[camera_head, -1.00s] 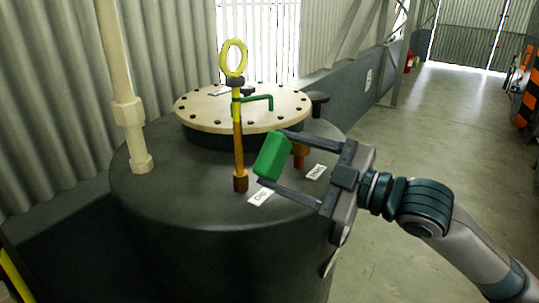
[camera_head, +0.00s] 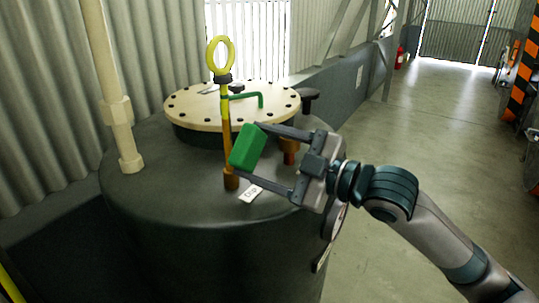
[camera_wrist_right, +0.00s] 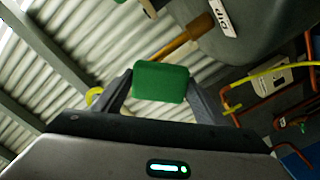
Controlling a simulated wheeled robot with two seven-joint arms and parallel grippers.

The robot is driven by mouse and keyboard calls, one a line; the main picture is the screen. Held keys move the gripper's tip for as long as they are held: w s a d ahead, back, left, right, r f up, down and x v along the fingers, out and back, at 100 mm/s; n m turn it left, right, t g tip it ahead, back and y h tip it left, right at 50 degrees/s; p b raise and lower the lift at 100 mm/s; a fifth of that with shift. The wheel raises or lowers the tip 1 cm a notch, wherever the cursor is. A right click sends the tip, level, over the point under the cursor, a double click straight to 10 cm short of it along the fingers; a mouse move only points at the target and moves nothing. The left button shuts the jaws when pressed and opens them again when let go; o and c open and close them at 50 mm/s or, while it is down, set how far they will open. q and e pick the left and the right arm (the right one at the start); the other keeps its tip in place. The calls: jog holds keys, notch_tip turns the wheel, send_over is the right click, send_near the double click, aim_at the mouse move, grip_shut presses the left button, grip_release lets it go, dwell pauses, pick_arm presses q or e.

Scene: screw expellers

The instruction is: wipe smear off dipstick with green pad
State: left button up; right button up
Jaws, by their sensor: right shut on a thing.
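The dipstick (camera_head: 227,125) stands upright at the tank's top, with a yellow ring handle, a yellow upper rod and an orange-brown lower part that ends in a brown socket. In the right wrist view the brownish rod (camera_wrist_right: 177,46) runs behind the pad. My right gripper (camera_head: 252,158) is shut on the green pad (camera_head: 247,147), which also shows between the fingers in the wrist view (camera_wrist_right: 161,82). The pad is tilted, its left edge right beside the rod; I cannot tell whether they touch. A separate smear is not clear to me. My left gripper is out of view.
The dark tank (camera_head: 180,210) carries a bolted cream lid (camera_head: 190,108) with a green handle (camera_head: 247,95). A cream pipe (camera_head: 118,110) rises at the left. A white label (camera_head: 251,193) lies by the dipstick's foot. The floor at right is clear.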

jog(key=shift+x, duration=1.2)
jog(key=shift+x, duration=1)
jog(key=shift+w+d, duration=0.1)
jog(key=shift+d, duration=0.05)
jog(key=w+d, duration=0.2)
jog(key=w, duration=0.1)
jog(key=shift+d, duration=0.15)
dwell(0.5)
jog(key=shift+r, duration=0.15)
jog(key=shift+r+p, duration=1)
jog(key=shift+p, duration=0.1)
